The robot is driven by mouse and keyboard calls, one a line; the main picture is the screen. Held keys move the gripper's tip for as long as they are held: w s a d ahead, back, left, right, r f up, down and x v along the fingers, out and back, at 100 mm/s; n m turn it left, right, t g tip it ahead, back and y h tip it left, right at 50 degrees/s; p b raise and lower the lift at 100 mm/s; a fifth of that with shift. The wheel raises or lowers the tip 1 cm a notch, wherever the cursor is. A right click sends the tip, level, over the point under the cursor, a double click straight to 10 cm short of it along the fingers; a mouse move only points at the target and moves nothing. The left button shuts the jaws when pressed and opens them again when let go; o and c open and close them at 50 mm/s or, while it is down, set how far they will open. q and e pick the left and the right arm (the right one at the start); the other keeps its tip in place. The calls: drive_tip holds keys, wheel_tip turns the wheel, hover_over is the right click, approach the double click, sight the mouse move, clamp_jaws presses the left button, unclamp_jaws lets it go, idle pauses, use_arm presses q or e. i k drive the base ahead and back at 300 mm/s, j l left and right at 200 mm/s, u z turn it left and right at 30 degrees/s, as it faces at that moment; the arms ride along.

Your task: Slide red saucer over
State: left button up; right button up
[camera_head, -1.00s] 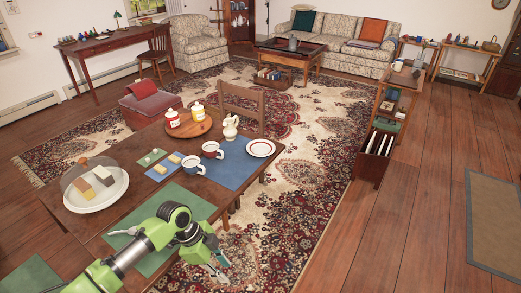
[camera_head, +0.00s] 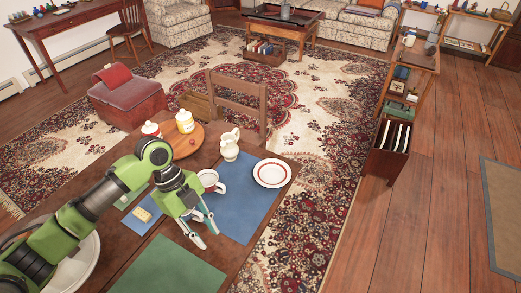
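The saucer (camera_head: 272,173), white with a red ring, lies flat on the blue placemat (camera_head: 243,205) near the table's right edge. My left gripper (camera_head: 208,237) hangs over the left part of the placemat, left of and nearer than the saucer, apart from it. Its fingers point down and are spread, with nothing seen between them. A white cup with a dark rim (camera_head: 209,178) stands just behind the gripper, partly hidden by it. The other cup is hidden behind my arm. My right gripper is not in view.
A cream jug (camera_head: 229,148) stands behind the saucer's left side. A chair (camera_head: 238,91) stands at the far edge. The placemat in front of the saucer is clear.

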sight(269, 174)
drive_tip(key=i+j, duration=0.1)
drive_tip(key=i+l, duration=0.35)
drive_tip(key=i+l+z, duration=0.15)
drive_tip(key=i+l, duration=0.15)
drive_tip(key=i, duration=0.25)
